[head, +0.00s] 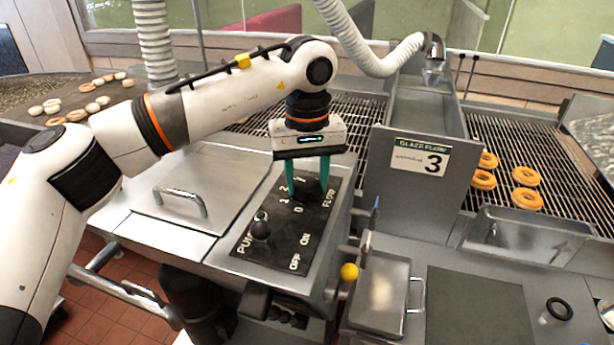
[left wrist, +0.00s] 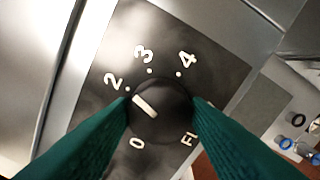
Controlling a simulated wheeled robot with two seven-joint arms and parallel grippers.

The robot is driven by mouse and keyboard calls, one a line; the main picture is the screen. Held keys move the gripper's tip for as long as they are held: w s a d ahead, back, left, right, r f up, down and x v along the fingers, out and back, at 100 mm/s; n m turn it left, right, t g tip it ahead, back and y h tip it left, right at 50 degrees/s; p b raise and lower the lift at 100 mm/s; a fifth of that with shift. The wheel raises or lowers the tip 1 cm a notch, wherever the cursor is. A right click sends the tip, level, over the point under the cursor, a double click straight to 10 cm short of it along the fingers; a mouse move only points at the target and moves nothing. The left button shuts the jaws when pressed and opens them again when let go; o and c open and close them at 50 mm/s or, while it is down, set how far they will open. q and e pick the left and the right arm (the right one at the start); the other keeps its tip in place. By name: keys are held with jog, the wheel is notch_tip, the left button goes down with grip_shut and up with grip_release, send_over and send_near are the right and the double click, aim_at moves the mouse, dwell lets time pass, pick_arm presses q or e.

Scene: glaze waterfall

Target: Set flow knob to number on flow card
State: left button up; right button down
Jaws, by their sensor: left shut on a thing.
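The flow card (head: 421,159) reads "GLAZE FLOW" with a large 3. It is fixed to the grey metal housing at the centre right. The flow knob (left wrist: 165,108) is black and round with a white pointer bar. It sits on the dark control panel (head: 275,257), among the numbers 0, 2, 3 and 4; the 1 is hidden in the left wrist view. The pointer is aimed up-left, near the dot of the 2. My left gripper (head: 308,190) points down with its green fingers shut on the knob's two sides. My right gripper is not in view.
A pump knob (head: 260,228) stands on the same panel, with ON and OFF labels. A yellow ball-ended lever (head: 349,271) and a lidded steel box (head: 380,297) are to the right. Doughnuts (head: 526,176) lie on the right wire rack. A steel lid (head: 193,190) lies left.

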aim_at(307, 182)
pick_arm(q)
jog(key=m, duration=0.5)
jog(key=shift+r, duration=0.15)
jog(key=shift+m, duration=0.4)
jog(key=o, duration=1)
jog(key=shift+c, duration=0.2)
notch_tip(307, 182, up, 12)
jog(key=b, duration=0.1)
